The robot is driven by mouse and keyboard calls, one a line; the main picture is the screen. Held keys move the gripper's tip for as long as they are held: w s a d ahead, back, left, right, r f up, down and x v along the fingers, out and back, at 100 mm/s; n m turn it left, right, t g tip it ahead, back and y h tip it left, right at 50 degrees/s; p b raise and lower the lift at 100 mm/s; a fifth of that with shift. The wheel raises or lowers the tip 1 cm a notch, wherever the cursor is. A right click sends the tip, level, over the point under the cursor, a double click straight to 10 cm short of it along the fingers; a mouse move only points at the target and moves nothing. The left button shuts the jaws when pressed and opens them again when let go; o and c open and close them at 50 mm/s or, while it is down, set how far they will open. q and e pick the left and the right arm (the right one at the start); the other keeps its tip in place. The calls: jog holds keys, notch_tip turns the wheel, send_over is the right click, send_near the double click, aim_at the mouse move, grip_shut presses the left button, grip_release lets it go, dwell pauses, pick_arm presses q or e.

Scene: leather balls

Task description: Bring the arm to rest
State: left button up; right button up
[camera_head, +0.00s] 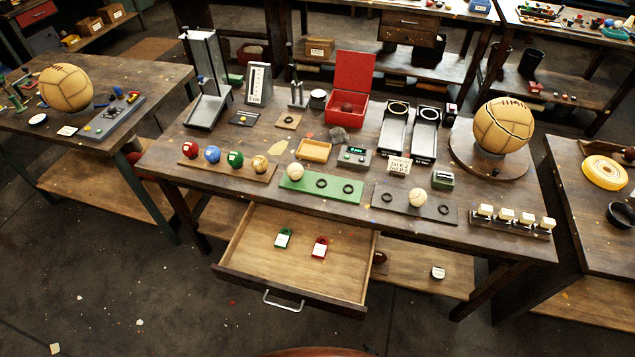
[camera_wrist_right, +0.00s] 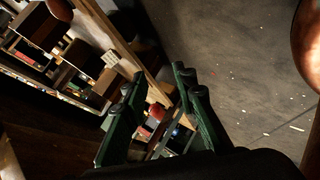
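My right gripper (camera_wrist_right: 158,82) shows in the right wrist view as two dark green fingers held apart, with nothing gripped between them. A small red object (camera_wrist_right: 157,111) shows between the fingers and seems to lie well beyond them. Neither arm reaches into the head view, and my left gripper is in no view. The workbench (camera_head: 330,207) carries a row of coloured balls, with a red ball (camera_head: 190,149) at its left end. A green board (camera_head: 320,189) holds a pale ball (camera_head: 295,171), and a grey board (camera_head: 390,205) holds another pale ball (camera_head: 417,197).
An open drawer (camera_head: 250,262) juts from the bench front, with a green padlock-like item (camera_head: 283,238) and a red one (camera_head: 319,247) inside. A red open box (camera_head: 350,90) and a large leather ball (camera_head: 503,125) stand behind. The floor (camera_head: 120,270) at front left is mostly clear.

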jog(key=s+d+f+m+g+h, duration=0.35)
jog(key=s+d+f+m, duration=0.35)
jog(key=s+d+f, duration=0.4)
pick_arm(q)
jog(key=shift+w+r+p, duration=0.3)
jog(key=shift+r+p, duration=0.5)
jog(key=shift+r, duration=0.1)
pick_arm(e)
jog(key=s+d+f+m+g, duration=0.1)
jog(key=s+f+m+g, duration=0.1)
jog(key=s, duration=0.5)
jog(key=s+d+f+m+g+h, duration=0.1)
jog(key=s+d+f+m+g, duration=0.1)
jog(key=s, duration=0.5)
jog(key=s+d+f+m+g, duration=0.1)
jog(key=s+f+m+g, duration=0.1)
jog(key=s, duration=0.5)
jog(key=shift+s+d+f+m, duration=0.2)
jog(key=shift+s+d+m, duration=0.2)
jog(key=shift+m, duration=0.5)
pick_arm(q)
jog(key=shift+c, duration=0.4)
pick_arm(e)
jog(key=shift+h, duration=0.25)
